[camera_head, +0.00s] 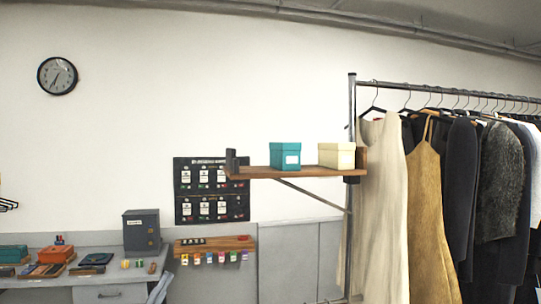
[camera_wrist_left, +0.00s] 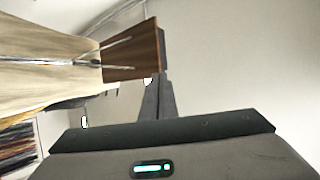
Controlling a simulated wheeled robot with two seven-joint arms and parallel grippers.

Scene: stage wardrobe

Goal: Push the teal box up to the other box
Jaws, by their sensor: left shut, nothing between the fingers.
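The teal box (camera_head: 285,156) with a white label stands upright on the wooden wall shelf (camera_head: 262,173), about the middle of it. The other box, a cream one (camera_head: 336,155), stands on the same shelf to its right, by the raised end board. A clear gap shows between the two boxes. My left gripper (camera_wrist_left: 157,84) shows in the left wrist view with its fingers together, empty. In the head view a grey slanted part (camera_head: 158,289) at the bottom edge seems to belong to it, low and left of the shelf, apart from both boxes. My right gripper is out of view.
A dark block (camera_head: 231,161) stands at the shelf's left end. A rail of hanging clothes (camera_head: 430,190) is close on the right. A desk (camera_head: 100,291) with a dark box (camera_head: 142,230) is lower left. In the wrist view a wooden board (camera_wrist_left: 133,52) lies beyond the fingertips.

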